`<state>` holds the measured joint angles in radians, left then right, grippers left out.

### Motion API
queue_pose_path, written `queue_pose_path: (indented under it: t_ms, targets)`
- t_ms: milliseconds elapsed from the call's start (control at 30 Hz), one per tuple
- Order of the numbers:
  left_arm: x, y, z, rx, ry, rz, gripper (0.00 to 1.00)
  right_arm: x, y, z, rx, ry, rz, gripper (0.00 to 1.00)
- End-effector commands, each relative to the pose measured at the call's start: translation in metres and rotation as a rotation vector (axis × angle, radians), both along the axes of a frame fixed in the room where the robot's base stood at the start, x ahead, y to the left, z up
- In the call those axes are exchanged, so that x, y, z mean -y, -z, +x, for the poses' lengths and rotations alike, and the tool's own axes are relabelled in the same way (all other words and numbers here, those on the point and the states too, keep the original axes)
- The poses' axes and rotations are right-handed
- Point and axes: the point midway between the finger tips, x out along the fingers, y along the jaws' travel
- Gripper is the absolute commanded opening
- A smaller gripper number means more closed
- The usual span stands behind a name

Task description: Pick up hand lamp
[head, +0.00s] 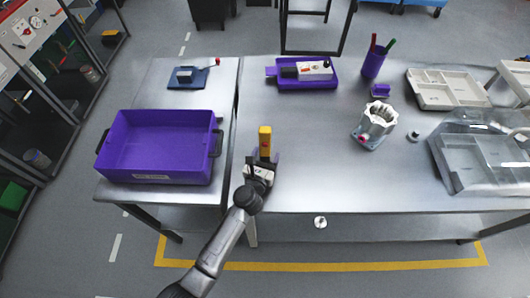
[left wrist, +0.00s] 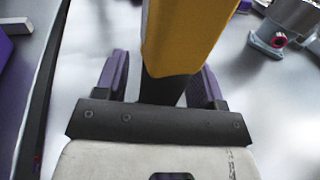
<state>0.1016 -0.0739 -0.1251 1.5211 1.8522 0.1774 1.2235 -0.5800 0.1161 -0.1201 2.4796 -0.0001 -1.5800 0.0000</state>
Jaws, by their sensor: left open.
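The hand lamp is a yellow block-like body with a dark lower part (head: 265,140), on the steel table near its left front part. It also fills the upper middle of the left wrist view (left wrist: 185,35). My left gripper (head: 262,161) is at the lamp's near end. In the left wrist view its two purple fingers (left wrist: 160,85) stand apart on either side of the lamp's dark part, with a gap visible on the left side. The lamp's far end is outside the wrist view. My right gripper is not in view.
A purple bin (head: 160,178) stands on the left table. Behind the lamp is a purple tray (head: 308,86) with a device. To the right are a metal housing (head: 376,122), a purple pen cup (head: 372,65), a beige compartment tray (head: 445,90) and a clear-covered box (head: 480,165). The table's middle front is clear.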

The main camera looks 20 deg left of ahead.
Motion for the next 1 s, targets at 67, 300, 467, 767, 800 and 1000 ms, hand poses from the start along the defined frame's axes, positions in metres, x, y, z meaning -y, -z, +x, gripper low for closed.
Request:
queue_pose_path:
  t_ms: [67,300,467,767,800,1000]
  targets:
    - [-0.0004,0.0006,0.0046,-0.001,0.000,0.000,0.63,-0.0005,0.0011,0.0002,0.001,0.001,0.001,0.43]
    - [-0.0004,0.0001,0.0062,-0.001,0.000,0.000,0.63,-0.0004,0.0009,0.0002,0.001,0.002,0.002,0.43]
    - [-0.0004,0.0001,0.0061,-0.001,0.000,0.000,0.52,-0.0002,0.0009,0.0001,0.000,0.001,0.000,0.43]
    - [-0.0004,0.0002,0.0060,-0.001,0.000,0.000,0.23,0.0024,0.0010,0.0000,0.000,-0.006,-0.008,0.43]
    - [-0.0003,0.0002,0.0060,-0.001,0.000,0.000,0.19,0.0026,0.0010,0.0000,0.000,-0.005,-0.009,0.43]
    - [-0.0002,-0.0005,0.0061,0.000,0.000,0.000,0.00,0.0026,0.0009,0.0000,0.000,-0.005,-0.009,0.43]
